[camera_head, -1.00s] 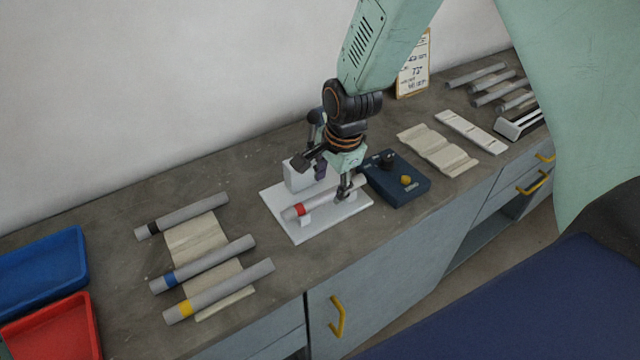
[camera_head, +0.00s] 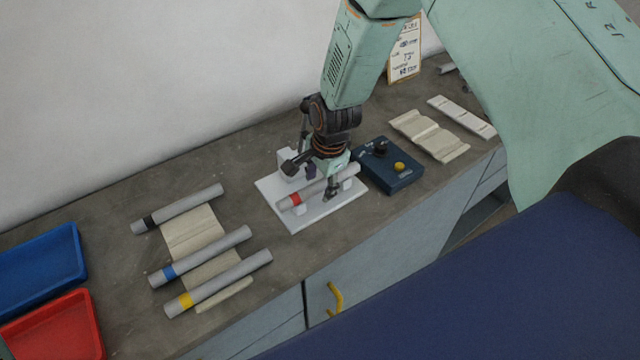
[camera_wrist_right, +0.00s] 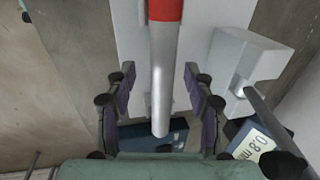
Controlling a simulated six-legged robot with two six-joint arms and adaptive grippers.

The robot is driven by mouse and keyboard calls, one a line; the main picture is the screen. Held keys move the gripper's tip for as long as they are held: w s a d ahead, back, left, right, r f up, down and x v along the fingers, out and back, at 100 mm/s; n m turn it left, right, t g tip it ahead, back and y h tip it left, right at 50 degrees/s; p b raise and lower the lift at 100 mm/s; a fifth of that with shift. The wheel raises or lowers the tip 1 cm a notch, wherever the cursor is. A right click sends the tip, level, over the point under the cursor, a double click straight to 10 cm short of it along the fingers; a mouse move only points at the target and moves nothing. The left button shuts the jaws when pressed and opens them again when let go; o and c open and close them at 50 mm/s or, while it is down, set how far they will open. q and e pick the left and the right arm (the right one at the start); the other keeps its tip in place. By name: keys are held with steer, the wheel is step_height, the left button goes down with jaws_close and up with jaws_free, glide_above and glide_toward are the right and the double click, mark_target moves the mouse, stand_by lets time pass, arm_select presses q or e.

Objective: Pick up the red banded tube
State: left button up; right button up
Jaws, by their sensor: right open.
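The red banded tube (camera_head: 318,188) is grey with a red band near its left end. It rests on supports on a white jig plate (camera_head: 300,222). My right gripper (camera_head: 318,184) is over the tube's middle. In the right wrist view the red banded tube (camera_wrist_right: 163,75) runs between the two open fingers of my right gripper (camera_wrist_right: 160,92), with a gap on each side. The far part of the tube lies partly behind the gripper in the head view. My left gripper is not in view.
A white block with a probe (camera_wrist_right: 245,65) stands close beside the tube. A dark blue control box (camera_head: 405,178) is right of the plate. Tubes with black, blue (camera_head: 205,255) and yellow bands lie left. Blue (camera_head: 45,265) and red trays (camera_head: 60,330) stand at far left.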

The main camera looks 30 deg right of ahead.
steer(key=shift+w+f, duration=0.25)
steer(key=shift+w, duration=0.1)
steer(key=shift+s+d+r, duration=0.1)
steer(key=shift+s, duration=0.15)
steer(key=c, duration=0.6)
steer(key=shift+w, duration=0.1)
jaws_close()
